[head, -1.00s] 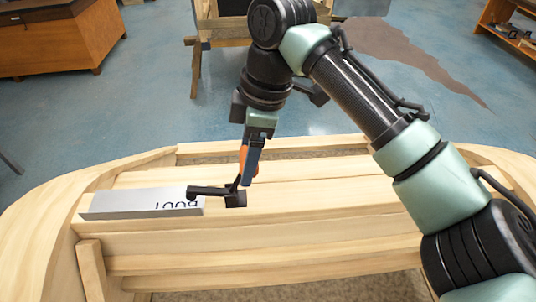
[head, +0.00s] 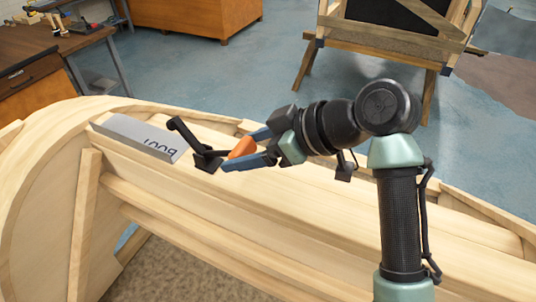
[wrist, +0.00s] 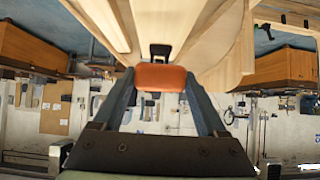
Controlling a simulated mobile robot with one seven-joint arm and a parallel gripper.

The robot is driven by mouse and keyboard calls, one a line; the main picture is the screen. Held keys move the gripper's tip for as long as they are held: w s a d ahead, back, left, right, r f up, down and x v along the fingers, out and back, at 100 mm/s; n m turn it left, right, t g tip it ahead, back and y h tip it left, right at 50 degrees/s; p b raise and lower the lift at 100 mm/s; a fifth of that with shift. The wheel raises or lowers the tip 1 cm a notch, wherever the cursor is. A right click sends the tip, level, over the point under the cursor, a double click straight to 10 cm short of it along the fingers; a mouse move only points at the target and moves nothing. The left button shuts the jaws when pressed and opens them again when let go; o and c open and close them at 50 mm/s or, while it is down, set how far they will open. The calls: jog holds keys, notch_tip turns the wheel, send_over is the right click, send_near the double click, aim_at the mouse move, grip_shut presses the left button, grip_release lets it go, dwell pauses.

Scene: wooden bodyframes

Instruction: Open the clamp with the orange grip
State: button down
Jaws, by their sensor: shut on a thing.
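The clamp is black, with a base (head: 208,163) on the wooden frame and an orange grip (head: 243,147). Its black arm (head: 186,136) slants up to the left, its end raised above the grey block (head: 140,138). The grip leans to the right, low over the wood. My gripper (head: 240,151) comes from the right, its two blue fingers shut on the orange grip. In the wrist view the orange grip (wrist: 161,77) lies across between both fingers, with a dark part of the clamp (wrist: 160,51) just beyond it. The fingers hide some of the grip in the head view.
The grey block with dark lettering lies on the wooden frame (head: 190,215) left of the clamp. A wooden trestle (head: 390,40) stands behind on the blue floor. A workbench (head: 50,60) is at the back left. The space above the clamp is clear.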

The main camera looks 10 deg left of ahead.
jog(key=shift+s+d+f+y+b, duration=0.1)
jog(key=shift+d+f+y+b, duration=0.2)
jog(key=shift+f+y+b, duration=0.6)
jog(key=shift+r, duration=0.1)
grip_release()
jog(key=b+v, duration=0.3)
jog(key=v, duration=1)
jog(key=shift+s, duration=0.2)
jog(key=shift+r, duration=0.1)
